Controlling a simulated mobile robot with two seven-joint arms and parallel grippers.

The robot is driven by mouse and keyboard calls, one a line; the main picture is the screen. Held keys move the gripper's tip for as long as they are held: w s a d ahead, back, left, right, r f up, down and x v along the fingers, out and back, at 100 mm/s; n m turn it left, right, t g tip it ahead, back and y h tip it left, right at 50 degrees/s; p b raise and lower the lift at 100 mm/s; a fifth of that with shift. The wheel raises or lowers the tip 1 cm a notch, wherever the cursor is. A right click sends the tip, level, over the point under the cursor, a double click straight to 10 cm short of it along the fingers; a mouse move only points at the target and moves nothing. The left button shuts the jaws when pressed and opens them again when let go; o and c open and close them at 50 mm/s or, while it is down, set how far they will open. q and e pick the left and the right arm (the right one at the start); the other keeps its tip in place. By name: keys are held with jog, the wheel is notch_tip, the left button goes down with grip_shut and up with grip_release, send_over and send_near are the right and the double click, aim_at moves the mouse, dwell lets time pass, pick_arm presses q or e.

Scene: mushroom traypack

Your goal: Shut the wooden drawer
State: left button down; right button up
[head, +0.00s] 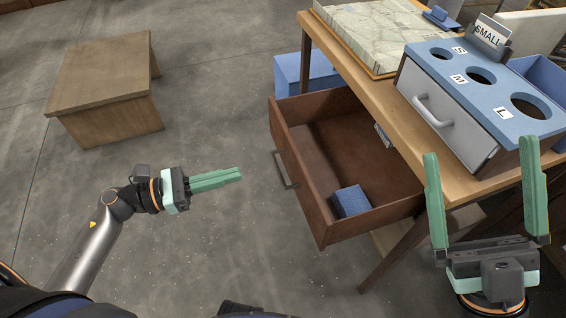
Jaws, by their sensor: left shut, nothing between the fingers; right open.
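The wooden drawer (310,215) is pulled out from under the wooden table (375,90), in the middle of the head view. It has a dark bar handle (285,170) on its front panel. A small blue box (351,201) lies inside, near the drawer's front right corner. My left gripper (240,174) is shut and empty, a little left of the drawer front, with its green fingers pointing right toward the handle and a gap between. My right gripper (482,160) is open and empty, its fingers pointing up, right of the drawer by the table's near edge.
A blue sizing box (480,95) with round holes, a grey front and a "SMALL" sign (489,33) stands on the table. A map-like board (370,30) lies behind it. A blue bin (290,72) sits behind the drawer. A low wooden stool (105,85) stands left; the floor between is clear.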

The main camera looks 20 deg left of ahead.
aim_at(296, 159)
pick_arm(q)
jog(key=x, duration=1.1)
jog(key=shift+w, duration=0.1)
jog(key=shift+w+d, duration=0.3)
jog(key=shift+d, duration=0.2)
jog(key=b+x, duration=0.1)
jog(key=x, duration=1.6)
jog(key=shift+d+b, duration=0.15)
jog(key=shift+b, duration=0.2)
jog(key=shift+w+f, duration=0.1)
jog(key=shift+w, duration=0.05)
